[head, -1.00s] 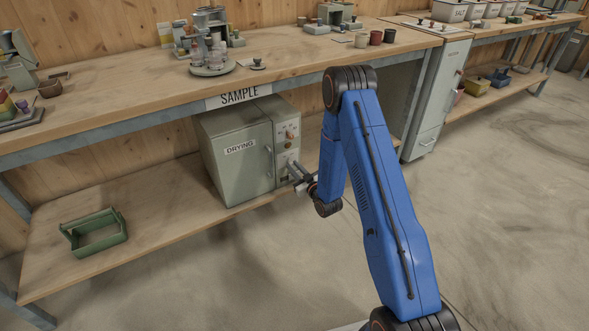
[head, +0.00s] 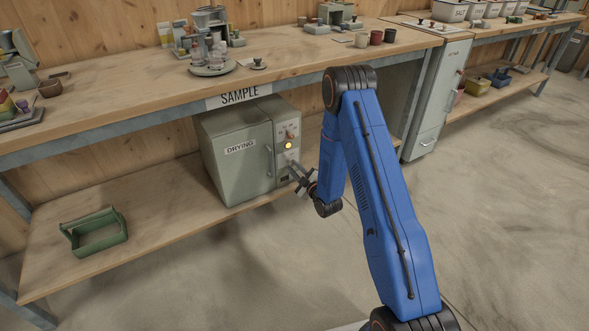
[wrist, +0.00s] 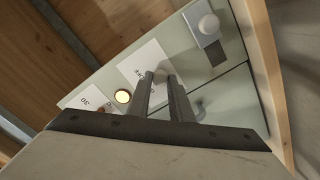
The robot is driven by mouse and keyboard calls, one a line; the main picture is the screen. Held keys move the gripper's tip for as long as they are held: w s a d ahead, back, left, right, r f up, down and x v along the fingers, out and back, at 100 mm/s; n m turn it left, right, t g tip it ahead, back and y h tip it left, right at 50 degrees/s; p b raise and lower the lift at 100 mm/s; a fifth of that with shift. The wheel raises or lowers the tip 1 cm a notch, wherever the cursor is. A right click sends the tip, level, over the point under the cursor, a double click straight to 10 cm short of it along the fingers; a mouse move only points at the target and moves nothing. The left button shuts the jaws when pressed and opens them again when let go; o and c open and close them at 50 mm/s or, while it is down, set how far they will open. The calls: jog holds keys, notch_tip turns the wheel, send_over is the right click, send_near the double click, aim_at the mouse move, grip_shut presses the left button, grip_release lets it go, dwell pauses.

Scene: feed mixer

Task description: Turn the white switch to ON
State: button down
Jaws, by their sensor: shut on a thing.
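The grey drying oven (head: 238,160) stands on the lower shelf under the SAMPLE bench, with its control panel on the right side of its front. A round lamp (head: 288,145) on the panel glows yellow; it also shows lit in the wrist view (wrist: 123,96). My gripper (head: 299,174) is at the lower part of the panel. In the wrist view my two fingertips (wrist: 161,78) are close together over a white label with printing. They are shut on the white switch, which is mostly hidden between them. The switch's exact angle cannot be read.
The oven door's handle (head: 268,160) is left of the panel. A green open carrier (head: 95,234) lies at the left of the shelf. The floor in front is clear.

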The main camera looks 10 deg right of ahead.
dwell(0.4)
jog(key=c, duration=1.6)
grip_release()
jog(key=shift+s, duration=0.15)
jog(key=v, duration=1.7)
jog(key=shift+s, duration=0.1)
